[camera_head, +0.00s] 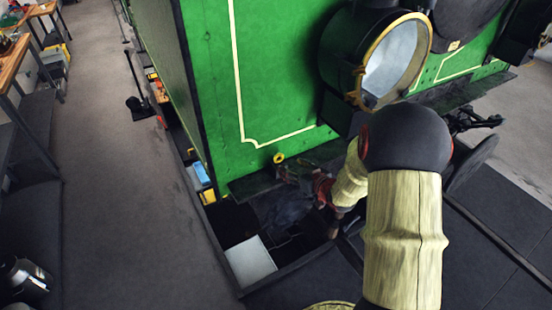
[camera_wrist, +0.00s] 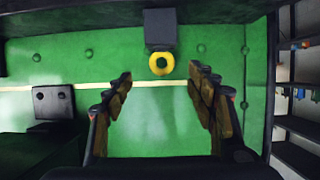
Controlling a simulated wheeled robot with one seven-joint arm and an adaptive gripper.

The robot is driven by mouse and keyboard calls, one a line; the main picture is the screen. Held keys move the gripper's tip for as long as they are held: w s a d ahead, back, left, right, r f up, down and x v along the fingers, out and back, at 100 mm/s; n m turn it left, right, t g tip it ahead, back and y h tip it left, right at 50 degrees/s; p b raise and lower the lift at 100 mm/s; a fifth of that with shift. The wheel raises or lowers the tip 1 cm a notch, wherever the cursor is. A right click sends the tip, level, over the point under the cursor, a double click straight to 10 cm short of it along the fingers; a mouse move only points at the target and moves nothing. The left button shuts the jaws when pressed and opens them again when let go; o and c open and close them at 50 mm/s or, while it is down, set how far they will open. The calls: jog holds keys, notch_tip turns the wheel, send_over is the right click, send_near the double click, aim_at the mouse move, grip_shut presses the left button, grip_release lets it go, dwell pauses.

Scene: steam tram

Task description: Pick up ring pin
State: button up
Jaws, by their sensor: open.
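The ring pin shows as a small yellow ring (camera_head: 279,158) low on the front of the green tram, near the dark ledge. In the wrist view the yellow ring (camera_wrist: 160,63) is at upper centre, under a dark block, against the green panel. My gripper (camera_wrist: 159,80) is open, with its two fingers spread left and right. The ring appears between and beyond the fingertips and nothing is held. In the head view my gripper (camera_head: 290,172) is close to the ring, partly hidden by my arm.
The green tram body (camera_head: 205,70) rises behind the ring, with a large round lamp (camera_head: 395,60) at upper right. A dark bracket (camera_wrist: 53,102) sticks out left of my fingers. A pit holding a white panel (camera_head: 250,262) lies below. Shelves (camera_wrist: 300,100) stand at right.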

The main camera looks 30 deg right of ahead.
aim_at(281, 160)
jog(key=b+x, duration=0.2)
jog(key=x, duration=0.5)
jog(key=shift+w+a, duration=0.2)
jog(key=shift+w, duration=0.2)
jog(key=c, duration=0.3)
jog(key=c, duration=1)
